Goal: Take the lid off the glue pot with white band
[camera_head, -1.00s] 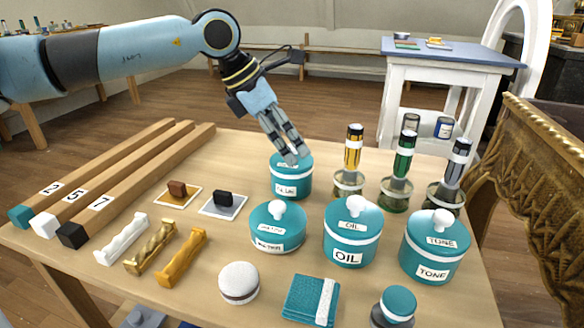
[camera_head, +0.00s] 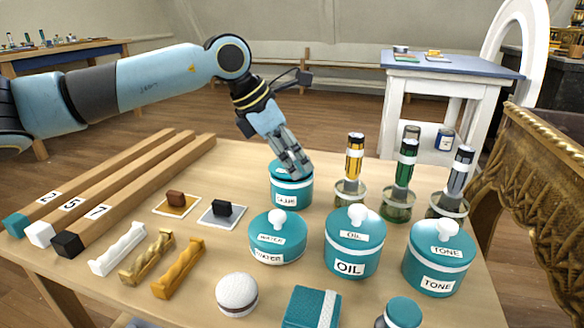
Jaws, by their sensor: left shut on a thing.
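The teal glue pot (camera_head: 291,198) with a white band and a "GLUE" label stands upright at the back of the pot group, in the middle of the table. Its teal lid (camera_head: 279,174) shows on top of the pot; I see no clear gap between them. My left gripper (camera_head: 296,172) comes down from above and is shut on the lid at its knob. The fingers hide the knob and part of the lid top. My right gripper is not in view.
Teal pots labelled WATER (camera_head: 277,240), OIL (camera_head: 354,243) and TONE (camera_head: 437,258) stand in front. Brushes in glass jars (camera_head: 398,205) stand close on the right. Long wooden bars (camera_head: 140,190) lie left. The table (camera_head: 240,165) is clear left of the glue pot.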

